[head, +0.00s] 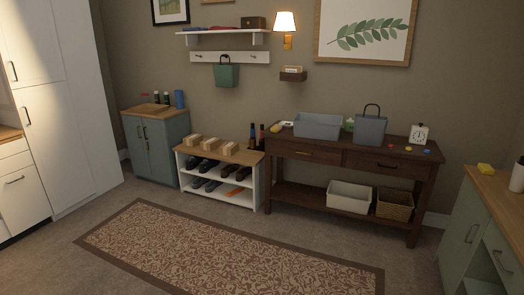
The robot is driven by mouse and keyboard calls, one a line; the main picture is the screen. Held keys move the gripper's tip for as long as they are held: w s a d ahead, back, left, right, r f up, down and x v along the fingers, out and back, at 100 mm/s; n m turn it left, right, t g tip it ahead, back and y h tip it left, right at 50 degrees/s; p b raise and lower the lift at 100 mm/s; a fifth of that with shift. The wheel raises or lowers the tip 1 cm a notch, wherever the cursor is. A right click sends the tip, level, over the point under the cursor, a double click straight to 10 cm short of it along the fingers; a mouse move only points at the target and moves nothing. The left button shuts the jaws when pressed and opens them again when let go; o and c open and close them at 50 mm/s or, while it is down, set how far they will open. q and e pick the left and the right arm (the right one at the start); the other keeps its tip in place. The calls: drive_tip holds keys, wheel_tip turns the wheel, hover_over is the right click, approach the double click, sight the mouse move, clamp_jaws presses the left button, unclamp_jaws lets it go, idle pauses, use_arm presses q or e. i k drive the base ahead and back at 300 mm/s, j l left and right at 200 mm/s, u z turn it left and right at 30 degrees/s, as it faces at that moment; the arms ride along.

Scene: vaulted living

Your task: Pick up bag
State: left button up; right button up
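A blue-grey bag (370,131) with a dark looped handle stands upright on the dark wooden console table (352,156) against the back wall. A second bag, green (226,76), hangs by its handle from the white wall rail (257,57). Neither of my grippers shows in the head view.
A grey-blue bin (318,125) and a white clock (418,134) flank the table bag. Bottles (252,134) stand near the shoe rack (219,160). A patterned rug (228,250) lies on the open floor in front. A green cabinet (464,232) stands at right.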

sight(369, 130)
drive_tip(key=i+j+u, duration=0.25)
drive_tip(key=i, duration=0.85)
drive_tip(key=i+j+u, duration=0.2)
drive_tip(key=i, duration=0.9)
drive_tip(key=i+z, duration=0.2)
drive_tip(key=i, duration=0.3)
drive_tip(key=i+j+z, duration=0.2)
drive_tip(key=i, duration=0.25)
drive_tip(key=i+j+z, duration=0.2)
drive_tip(key=i, duration=0.3)
drive_tip(key=z, duration=1.5)
drive_tip(key=i+l+u, duration=0.15)
drive_tip(key=i+l, duration=0.05)
drive_tip(key=i, duration=0.1)
